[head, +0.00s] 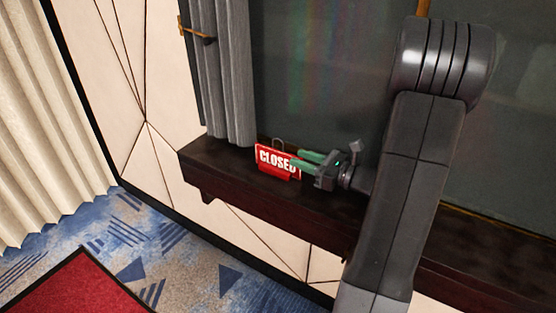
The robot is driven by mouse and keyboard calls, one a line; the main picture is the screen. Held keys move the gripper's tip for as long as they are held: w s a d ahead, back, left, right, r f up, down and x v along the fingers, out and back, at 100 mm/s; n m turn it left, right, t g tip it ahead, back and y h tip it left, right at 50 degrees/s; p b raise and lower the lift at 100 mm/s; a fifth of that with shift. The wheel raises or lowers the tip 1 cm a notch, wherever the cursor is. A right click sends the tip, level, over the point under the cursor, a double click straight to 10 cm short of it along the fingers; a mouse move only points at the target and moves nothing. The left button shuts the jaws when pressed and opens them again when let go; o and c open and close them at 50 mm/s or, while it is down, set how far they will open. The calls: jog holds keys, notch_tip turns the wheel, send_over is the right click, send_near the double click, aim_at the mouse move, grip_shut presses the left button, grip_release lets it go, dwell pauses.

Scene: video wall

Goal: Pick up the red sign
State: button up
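The other finger is farther back, near the top right corner. Whether either finger touches the sign cannot be told.
The dark ledge (225,171) runs along a dark glass panel (320,70). A grey curtain (228,75) hangs just left of and behind the sign. My arm covers the ledge's middle. A cream curtain (45,130) and a red mat (75,285) are at the left.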

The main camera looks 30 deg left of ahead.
aim_at(286, 156)
jog(key=a+p, duration=0.1)
jog(key=a, duration=0.4)
jog(key=shift+s+a+f, duration=0.1)
jog(key=shift+f, duration=0.05)
grip_shut()
